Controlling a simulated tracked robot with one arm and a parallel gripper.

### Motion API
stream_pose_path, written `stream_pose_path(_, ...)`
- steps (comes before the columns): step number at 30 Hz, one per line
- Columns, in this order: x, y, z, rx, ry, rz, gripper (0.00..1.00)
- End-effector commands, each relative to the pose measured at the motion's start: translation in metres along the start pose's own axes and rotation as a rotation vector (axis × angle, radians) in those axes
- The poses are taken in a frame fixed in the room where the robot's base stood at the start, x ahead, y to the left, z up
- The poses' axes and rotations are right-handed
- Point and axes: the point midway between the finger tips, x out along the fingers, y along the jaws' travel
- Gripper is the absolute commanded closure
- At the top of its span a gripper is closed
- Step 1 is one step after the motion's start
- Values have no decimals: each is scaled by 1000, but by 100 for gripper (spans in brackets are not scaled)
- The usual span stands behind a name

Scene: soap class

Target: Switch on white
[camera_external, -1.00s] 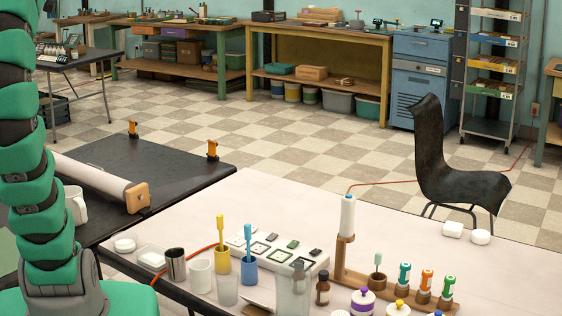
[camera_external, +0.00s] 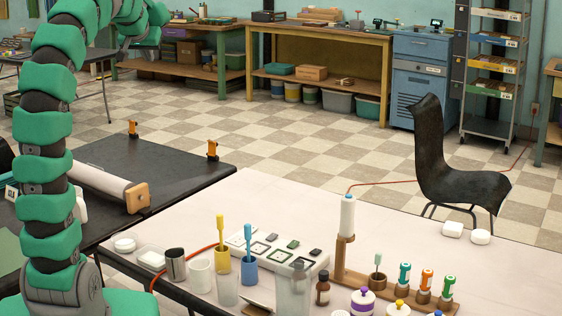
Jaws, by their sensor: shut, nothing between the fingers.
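A white switch panel (camera_external: 268,248) with a row of square switches lies on the pale table. Some switch tops look dark and others green. I cannot tell which switch is the white one or whether any is on. A red cord (camera_external: 188,262) runs from its left end. My gripper is not in view.
A yellow cup (camera_external: 222,258) and a blue cup (camera_external: 249,270) with brushes, a clear tumbler (camera_external: 227,290) and a tall clear jar (camera_external: 293,293) crowd the panel's near side. A wooden rack (camera_external: 380,284) stands to its right. The table (camera_external: 290,205) behind the panel is clear.

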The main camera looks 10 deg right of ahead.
Motion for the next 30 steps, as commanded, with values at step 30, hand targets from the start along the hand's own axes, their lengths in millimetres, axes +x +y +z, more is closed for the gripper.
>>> stream_pose_path(30, 212, 280, 226, 397, -619, 258, 100)
